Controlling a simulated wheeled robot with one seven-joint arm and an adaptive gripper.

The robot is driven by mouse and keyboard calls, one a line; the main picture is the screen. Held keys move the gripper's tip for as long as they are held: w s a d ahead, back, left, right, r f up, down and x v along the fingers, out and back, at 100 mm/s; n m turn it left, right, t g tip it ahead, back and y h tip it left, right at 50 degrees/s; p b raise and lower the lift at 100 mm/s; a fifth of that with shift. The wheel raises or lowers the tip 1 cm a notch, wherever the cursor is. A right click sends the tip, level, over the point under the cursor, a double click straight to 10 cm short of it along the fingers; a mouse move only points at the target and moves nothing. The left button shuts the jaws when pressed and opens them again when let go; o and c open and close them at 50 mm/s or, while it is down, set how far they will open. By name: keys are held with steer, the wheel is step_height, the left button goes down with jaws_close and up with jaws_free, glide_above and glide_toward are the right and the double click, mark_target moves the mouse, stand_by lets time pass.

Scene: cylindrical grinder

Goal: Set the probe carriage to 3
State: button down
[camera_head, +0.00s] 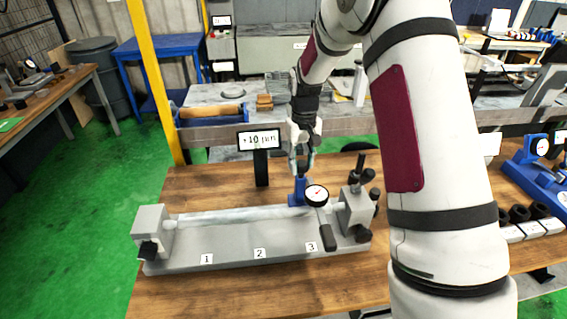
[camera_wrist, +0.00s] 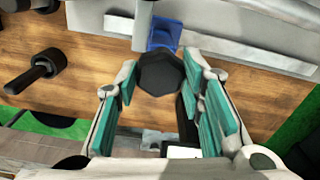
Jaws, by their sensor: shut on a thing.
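The probe carriage (camera_head: 297,196) is a blue block with a round dial gauge (camera_head: 316,195). It sits at the back of the grey grinder bed, close behind the label 3 (camera_head: 311,247) and slightly left of it. My gripper (camera_head: 301,166) is above the carriage, pointing down. In the wrist view its teal-padded fingers (camera_wrist: 161,82) are on both sides of a black faceted knob (camera_wrist: 158,73), shut on it. Part of the blue carriage (camera_wrist: 164,34) shows just beyond the knob. Labels 1 (camera_head: 207,259) and 2 (camera_head: 260,253) are further left.
A grey headstock (camera_head: 150,224) stands at the bed's left end, and a tailstock (camera_head: 354,211) with black knobs stands right of the carriage. A small display (camera_head: 259,139) reading about +10 µm stands behind the bed. My arm hides much of the right side.

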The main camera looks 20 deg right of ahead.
steer(key=shift+d, duration=0.45)
steer(key=c, duration=1.1)
jaws_free()
steer(key=shift+o, duration=0.2)
steer(key=shift+s, duration=0.1)
step_height(320, 180, up, 12)
